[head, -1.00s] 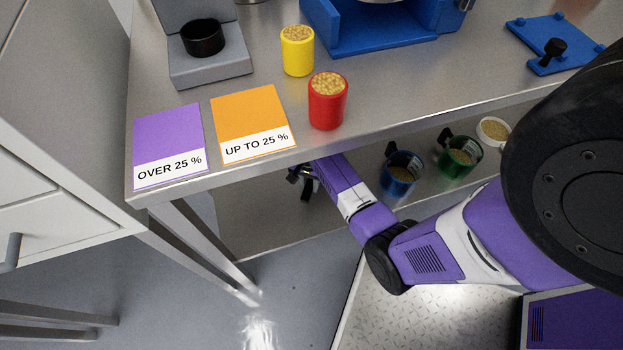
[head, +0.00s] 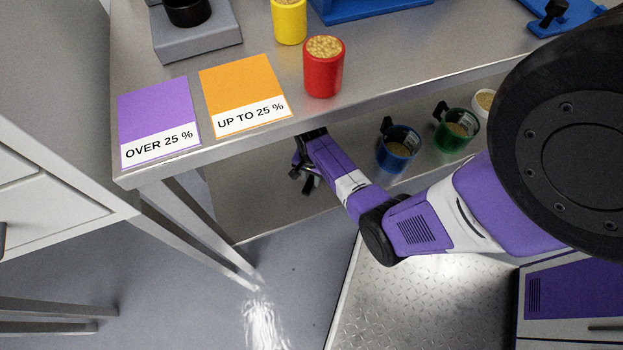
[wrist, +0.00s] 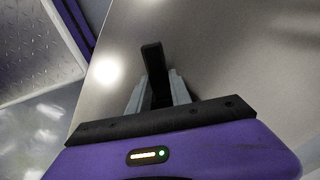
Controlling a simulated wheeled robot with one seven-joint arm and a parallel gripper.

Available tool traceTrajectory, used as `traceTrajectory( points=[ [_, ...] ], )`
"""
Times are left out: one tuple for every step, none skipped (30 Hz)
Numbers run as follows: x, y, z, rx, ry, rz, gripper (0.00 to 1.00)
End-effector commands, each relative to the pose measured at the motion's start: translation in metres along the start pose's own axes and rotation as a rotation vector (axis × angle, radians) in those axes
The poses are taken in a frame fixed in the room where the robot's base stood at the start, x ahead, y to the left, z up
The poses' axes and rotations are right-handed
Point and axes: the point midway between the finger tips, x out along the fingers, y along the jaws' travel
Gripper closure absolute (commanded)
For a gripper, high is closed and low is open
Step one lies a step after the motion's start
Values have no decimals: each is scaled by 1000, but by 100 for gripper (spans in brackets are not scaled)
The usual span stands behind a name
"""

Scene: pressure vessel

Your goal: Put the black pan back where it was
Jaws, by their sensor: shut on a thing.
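My gripper (wrist: 154,98) is shut on a narrow black thing (wrist: 152,58) that stands out past the grey fingertips in the wrist view. Only this black bar-like part shows, so I cannot tell whether it is the black pan. In the head view my gripper (head: 306,180) is below the table's front edge, over the lower shelf, left of the blue cup; its grip is too small to make out there. A round black dish (head: 187,11) sits on a grey stand (head: 198,42) on the table top, cut by the frame's top.
A red cup (head: 323,72) and a yellow cup (head: 289,22) of pellets stand on the table, near purple (head: 158,112) and orange (head: 243,88) cards. Blue (head: 397,150), green (head: 456,131) and white (head: 485,101) containers stand on the lower shelf (head: 250,205).

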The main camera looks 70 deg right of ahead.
Motion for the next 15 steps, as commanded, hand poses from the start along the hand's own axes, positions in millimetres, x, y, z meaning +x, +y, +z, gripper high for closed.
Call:
traceTrajectory(
  points=[
    [-1,-1,-1,0,1,-1,100],
    [-1,-1,-1,0,1,-1,100],
    [-1,-1,-1,0,1,-1,100],
    [-1,0,0,0,1,-1,100],
    [-1,0,0,0,1,-1,100],
    [-1,0,0,0,1,-1,100],
    [0,0,0,0,1,-1,100],
    [1,0,0,0,1,-1,100],
    [2,0,0,0,1,-1,100],
    [2,0,0,0,0,-1,71],
    [1,0,0,0,0,0,65],
    [1,0,0,0,0,0,57],
    [1,0,0,0,0,0,53],
    [1,0,0,0,0,0,53],
    [1,0,0,0,0,0,53]
  ],
)
